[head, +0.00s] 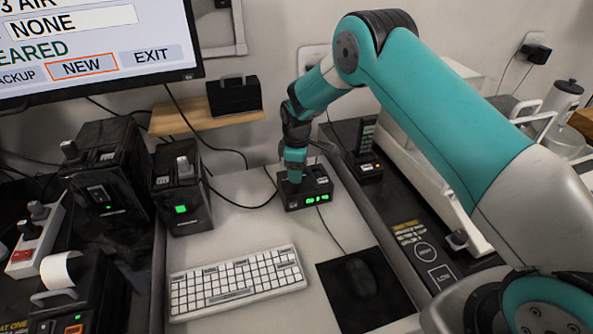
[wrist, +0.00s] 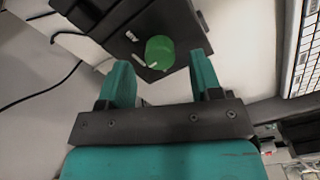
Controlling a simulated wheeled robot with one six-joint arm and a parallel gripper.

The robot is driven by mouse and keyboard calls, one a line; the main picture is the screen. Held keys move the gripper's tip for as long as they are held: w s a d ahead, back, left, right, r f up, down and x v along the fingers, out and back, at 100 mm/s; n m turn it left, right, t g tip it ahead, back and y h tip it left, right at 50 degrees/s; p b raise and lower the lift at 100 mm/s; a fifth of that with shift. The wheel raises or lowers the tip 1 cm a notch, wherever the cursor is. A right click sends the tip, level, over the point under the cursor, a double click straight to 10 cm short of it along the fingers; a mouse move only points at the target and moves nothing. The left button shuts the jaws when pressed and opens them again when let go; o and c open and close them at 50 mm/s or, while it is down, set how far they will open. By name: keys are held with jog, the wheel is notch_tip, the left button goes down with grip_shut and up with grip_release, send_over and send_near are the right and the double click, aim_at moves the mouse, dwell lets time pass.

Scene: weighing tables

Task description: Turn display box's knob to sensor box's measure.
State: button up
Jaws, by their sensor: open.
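A low black box (head: 320,185) with a green lit readout stands on the white table, which I take for the display box; the readout is too small to read. Its round green knob (wrist: 160,50) with a white mark shows in the wrist view on the box's dark top (wrist: 125,32). My gripper (head: 292,172) points down over this box; in the wrist view my gripper (wrist: 162,68) is open, with the knob just beyond and between the fingertips. Contact cannot be told. In the head view the gripper hides the knob. Which thing is the sensor box, I cannot tell.
A white keyboard (head: 238,283) and a black mouse (head: 361,277) on a dark pad lie in front. Black boxes with grey knobs (head: 181,197) (head: 112,172) stand left. A handset device (head: 367,155) stands right. Cables cross the table; a monitor (head: 95,45) hangs upper left.

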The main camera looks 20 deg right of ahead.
jog(key=shift+f, duration=1.1)
jog(key=c, duration=0.9)
jog(key=shift+c, duration=0.2)
